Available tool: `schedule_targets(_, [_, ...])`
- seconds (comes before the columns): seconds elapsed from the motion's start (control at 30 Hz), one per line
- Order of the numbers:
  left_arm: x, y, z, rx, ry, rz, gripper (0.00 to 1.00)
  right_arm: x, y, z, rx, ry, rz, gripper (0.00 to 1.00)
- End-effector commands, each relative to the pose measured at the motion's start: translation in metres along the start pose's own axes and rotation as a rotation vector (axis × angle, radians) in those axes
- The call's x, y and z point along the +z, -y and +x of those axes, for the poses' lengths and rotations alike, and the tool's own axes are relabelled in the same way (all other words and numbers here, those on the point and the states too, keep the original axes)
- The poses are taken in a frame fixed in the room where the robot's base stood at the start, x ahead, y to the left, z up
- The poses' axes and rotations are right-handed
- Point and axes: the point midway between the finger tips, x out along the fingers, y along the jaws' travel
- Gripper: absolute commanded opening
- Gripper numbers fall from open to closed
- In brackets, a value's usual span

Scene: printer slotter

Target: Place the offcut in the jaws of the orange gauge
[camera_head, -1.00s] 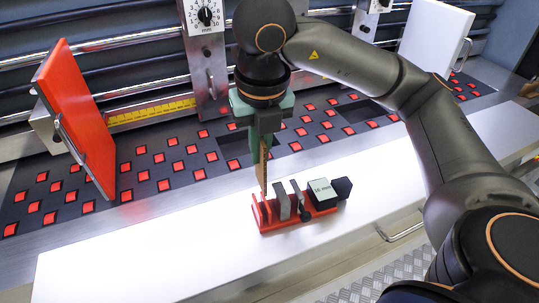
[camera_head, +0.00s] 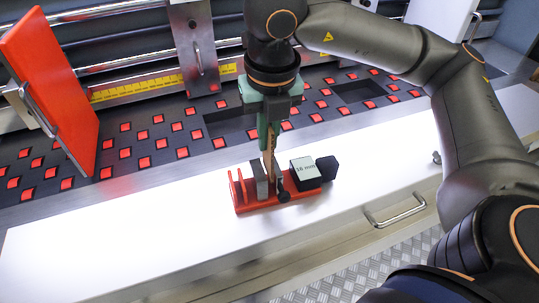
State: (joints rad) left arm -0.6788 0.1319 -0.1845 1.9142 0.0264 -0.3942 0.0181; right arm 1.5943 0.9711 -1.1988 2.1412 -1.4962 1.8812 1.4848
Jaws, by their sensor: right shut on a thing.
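The gauge (camera_head: 246,208) is an orange-red base on the white ledge, with a "16 mm" block (camera_head: 304,171) at its right. It has a grey jaw (camera_head: 260,180) and a second, mostly hidden upright by the black knob (camera_head: 284,190). My right gripper (camera_head: 269,132) points down above the gauge, shut on the thin brown offcut (camera_head: 269,158). The offcut hangs upright, its lower end in line with the space just right of the grey jaw. I cannot tell how deep it sits or whether it touches the jaws. My left gripper is not in view.
A red panel with a handle (camera_head: 55,90) stands at the left. Behind the white ledge (camera_head: 130,240) lies a dark bed with red squares (camera_head: 145,162). A metal handle (camera_head: 397,211) juts from the ledge's front. The ledge left of the gauge is clear.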

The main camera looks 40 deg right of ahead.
Motion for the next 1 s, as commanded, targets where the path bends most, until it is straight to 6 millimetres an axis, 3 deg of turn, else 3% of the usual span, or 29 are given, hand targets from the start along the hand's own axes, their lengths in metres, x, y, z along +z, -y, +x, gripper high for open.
schedule_targets(0.4, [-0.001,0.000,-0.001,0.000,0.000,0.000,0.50,-0.007,0.001,0.044,-0.001,-0.001,0.000,0.00])
schedule_targets(1.0, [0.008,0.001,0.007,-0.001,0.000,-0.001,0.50,-0.009,0.000,0.056,0.000,-0.001,0.000,0.00])
